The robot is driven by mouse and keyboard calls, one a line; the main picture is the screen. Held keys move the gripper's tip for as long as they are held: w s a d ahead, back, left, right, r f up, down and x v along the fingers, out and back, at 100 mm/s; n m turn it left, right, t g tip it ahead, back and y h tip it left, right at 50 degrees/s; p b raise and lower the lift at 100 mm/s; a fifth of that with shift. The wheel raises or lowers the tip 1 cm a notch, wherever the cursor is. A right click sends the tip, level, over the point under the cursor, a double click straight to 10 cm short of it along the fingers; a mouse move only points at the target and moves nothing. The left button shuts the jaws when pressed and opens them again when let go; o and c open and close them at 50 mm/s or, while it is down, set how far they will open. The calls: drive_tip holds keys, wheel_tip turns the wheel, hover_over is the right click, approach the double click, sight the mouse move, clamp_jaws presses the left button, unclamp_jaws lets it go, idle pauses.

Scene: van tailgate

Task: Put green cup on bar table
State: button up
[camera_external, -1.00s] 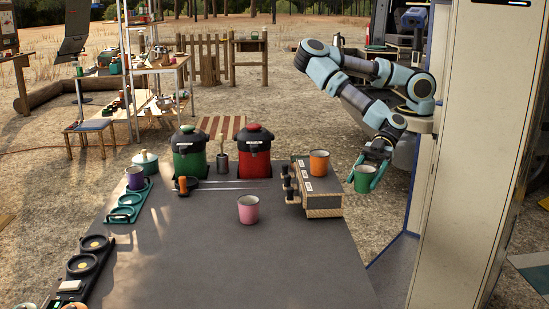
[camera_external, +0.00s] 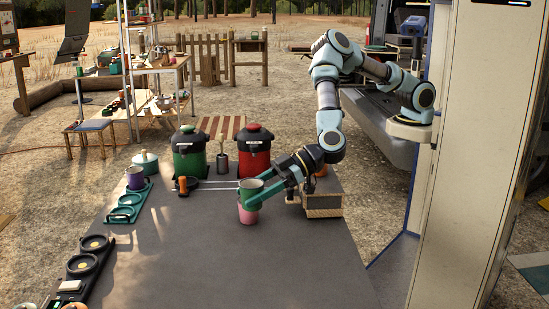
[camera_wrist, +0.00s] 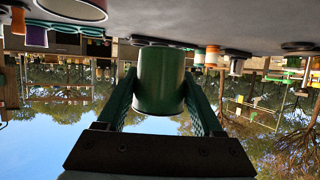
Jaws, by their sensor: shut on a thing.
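My gripper (camera_external: 258,196) is shut on the green cup (camera_external: 249,187), one teal finger on each side of it. In the wrist view the green cup (camera_wrist: 159,82) fills the space between the fingers, in a picture that is upside down. The cup is over the dark grey bar table (camera_external: 225,265), and its lower part overlaps the pink cup (camera_external: 249,216) in the external view. I cannot tell the exact gap between the cups. The pink cup stands on the table.
A box with taps (camera_external: 323,206) stands right, an orange cup behind my arm. Red (camera_external: 256,160) and green (camera_external: 188,160) canisters stand at the back. A purple cup (camera_external: 135,180) and teal tray (camera_external: 124,209) are left. The front middle of the table is clear.

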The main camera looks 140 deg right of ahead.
sight(226, 240)
drive_tip(key=w+d+m+g+h+b, duration=0.3)
drive_tip(key=w+d+m, duration=0.1)
drive_tip(key=w+d, duration=0.1)
wheel_tip(226, 240, down, 9)
drive_tip(key=shift+w+a+r+p, duration=0.1)
drive_tip(key=shift+a+p, duration=0.05)
drive_tip(key=shift+p, duration=0.5)
drive_tip(key=shift+f, duration=0.2)
drive_tip(key=o, duration=1.4)
drive_tip(key=shift+r, duration=0.2)
drive_tip(key=v, duration=0.4)
drive_tip(key=b+v, duration=0.1)
drive_tip(key=v, duration=0.2)
drive_tip(key=b+v, duration=0.1)
drive_tip(key=v, duration=0.3)
drive_tip(key=shift+s+a+f, duration=0.25)
drive_tip(key=shift+s+a, duration=0.05)
drive_tip(key=shift+a, duration=0.05)
drive_tip(key=shift+s+a, duration=0.1)
